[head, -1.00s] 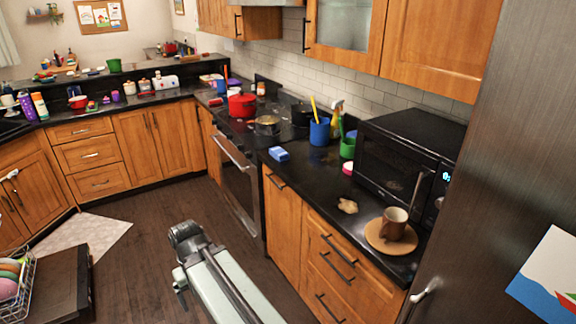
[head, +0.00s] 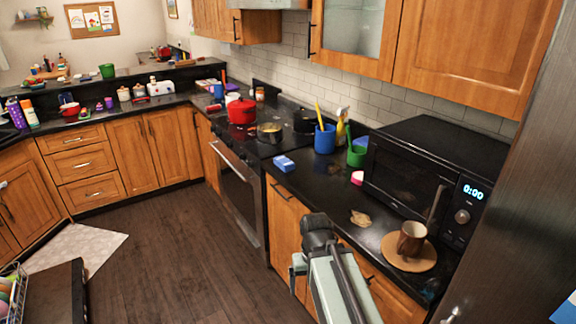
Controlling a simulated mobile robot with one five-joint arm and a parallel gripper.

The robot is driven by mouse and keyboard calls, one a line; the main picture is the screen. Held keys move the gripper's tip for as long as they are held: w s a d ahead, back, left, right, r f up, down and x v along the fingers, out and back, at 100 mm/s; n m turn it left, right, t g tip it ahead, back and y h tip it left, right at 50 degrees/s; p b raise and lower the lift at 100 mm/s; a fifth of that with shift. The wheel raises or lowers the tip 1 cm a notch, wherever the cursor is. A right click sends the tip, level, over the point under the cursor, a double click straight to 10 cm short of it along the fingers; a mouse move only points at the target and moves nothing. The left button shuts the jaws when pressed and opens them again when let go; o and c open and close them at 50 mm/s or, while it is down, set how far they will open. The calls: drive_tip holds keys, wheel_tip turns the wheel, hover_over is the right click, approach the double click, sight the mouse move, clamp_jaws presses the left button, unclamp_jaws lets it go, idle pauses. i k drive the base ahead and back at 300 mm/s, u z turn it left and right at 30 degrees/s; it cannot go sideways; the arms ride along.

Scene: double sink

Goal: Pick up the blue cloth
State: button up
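A small blue block-like thing (head: 284,163), which may be the folded blue cloth, lies on the black counter (head: 310,185) just right of the stove. It has a paler, whitish side, and I cannot tell whether it is cloth or a sponge. My arm reaches up from the bottom of the head view, its dark joint in front of the cabinet fronts, below and right of the blue thing and apart from it. No gripper fingers can be made out.
On the counter stand a blue cup (head: 325,139), a green cup (head: 356,155), a microwave (head: 405,175) and a brown mug (head: 411,238) on a round board (head: 391,252). A crumpled tan thing (head: 361,217) lies nearby. The wooden floor (head: 175,260) is clear at centre-left.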

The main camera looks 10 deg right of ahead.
sight(284, 164)
drive_tip(key=u, duration=0.55)
drive_tip(key=i, duration=1.15)
drive_tip(key=u, duration=0.75)
drive_tip(key=i, duration=1.3)
drive_tip(key=z, duration=0.45)
